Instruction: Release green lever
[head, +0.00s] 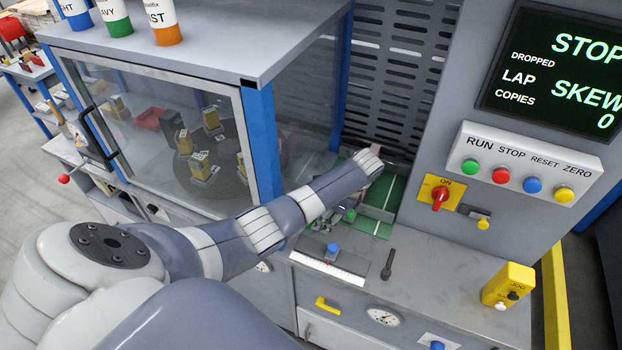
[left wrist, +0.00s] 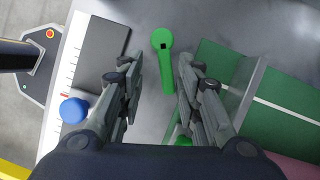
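The green lever (left wrist: 167,75) shows in the left wrist view, with a round end that has a dark square on it and a straight arm running down between my fingers. My left gripper (left wrist: 160,58) is open, with one finger on each side of the lever and a gap visible on both sides. In the head view my left gripper (head: 343,212) is small and low over the grey machine top, below my wrist. The lever is mostly hidden there by my arm and gripper. My right gripper is not in view.
Green plates with white lines (head: 384,192) lie beside the gripper. A white ruler (head: 328,264) with a blue knob (head: 332,249) is in front. A glass-fronted cabinet (head: 160,130) stands left. The display (head: 556,75) reads STOP and SKEW above a button panel (head: 524,176).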

